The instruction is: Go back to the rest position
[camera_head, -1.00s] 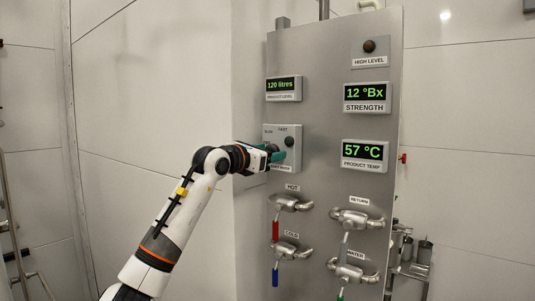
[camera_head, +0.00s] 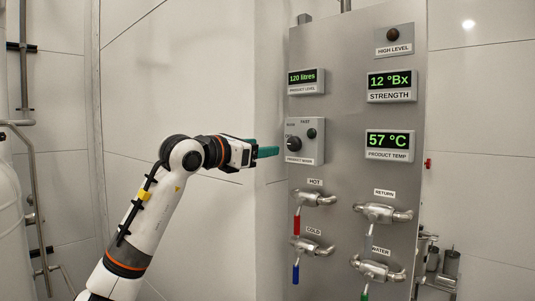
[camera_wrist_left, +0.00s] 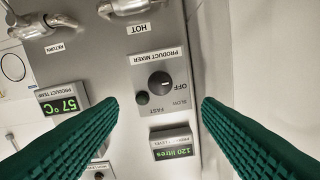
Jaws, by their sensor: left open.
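My left gripper (camera_head: 268,152) reaches in from the left in the head view, with its green fingers pointing at the steel control panel (camera_head: 345,155). It is apart from the panel and empty. In the left wrist view its two green fingers (camera_wrist_left: 160,120) are spread wide. My right gripper is not in view.
Displays read 120 litres (camera_head: 303,78), 12 °Bx (camera_head: 390,81) and 57 °C (camera_head: 389,141). Valves with red (camera_head: 297,225), blue (camera_head: 296,273) and green handles project from the lower panel. Pipes (camera_head: 30,180) stand at the far left.

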